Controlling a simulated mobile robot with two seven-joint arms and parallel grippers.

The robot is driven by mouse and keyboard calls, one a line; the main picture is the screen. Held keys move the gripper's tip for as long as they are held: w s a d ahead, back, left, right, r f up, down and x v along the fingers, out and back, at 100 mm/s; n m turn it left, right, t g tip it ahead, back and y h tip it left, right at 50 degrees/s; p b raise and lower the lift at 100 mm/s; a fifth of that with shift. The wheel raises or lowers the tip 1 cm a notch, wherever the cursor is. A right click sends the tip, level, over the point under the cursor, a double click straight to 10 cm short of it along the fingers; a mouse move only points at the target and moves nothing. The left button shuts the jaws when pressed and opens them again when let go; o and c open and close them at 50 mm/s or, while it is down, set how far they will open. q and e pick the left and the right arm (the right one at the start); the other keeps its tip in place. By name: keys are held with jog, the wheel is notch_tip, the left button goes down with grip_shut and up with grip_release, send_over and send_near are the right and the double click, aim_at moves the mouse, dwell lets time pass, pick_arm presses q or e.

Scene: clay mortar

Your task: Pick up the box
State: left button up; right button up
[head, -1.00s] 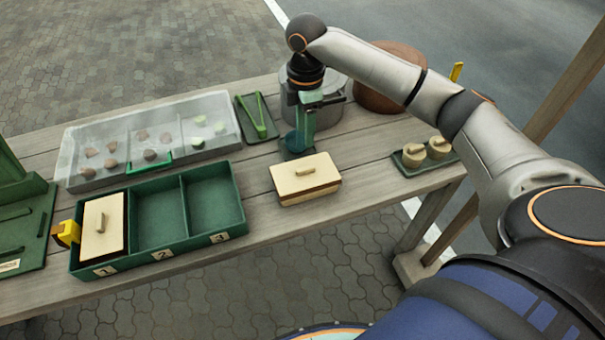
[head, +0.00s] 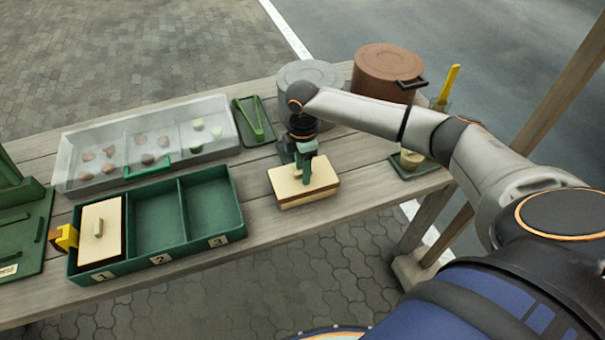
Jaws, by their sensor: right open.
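A cream box (head: 291,197) with a flat lid lies on the wooden table near its front edge, right of the green three-compartment tray. My right gripper (head: 304,178) is over the middle of its lid, where the lid's handle is. The gripper is open, with its fingers pointing down at the handle. The handle is mostly hidden by the gripper, and I cannot tell whether the fingers touch it. A similar cream box (head: 103,231) sits in compartment 1 of the green tray (head: 160,259). My left gripper is not in view.
Compartments 2 and 3 are empty. A clear case (head: 85,185) with several small pieces stands behind the tray, beside green tongs (head: 257,121) on a small tray. A grey pot (head: 310,72) and brown pot (head: 388,70) stand at the back.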

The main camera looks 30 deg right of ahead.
grip_shut()
dwell(0.3)
dwell(1.1)
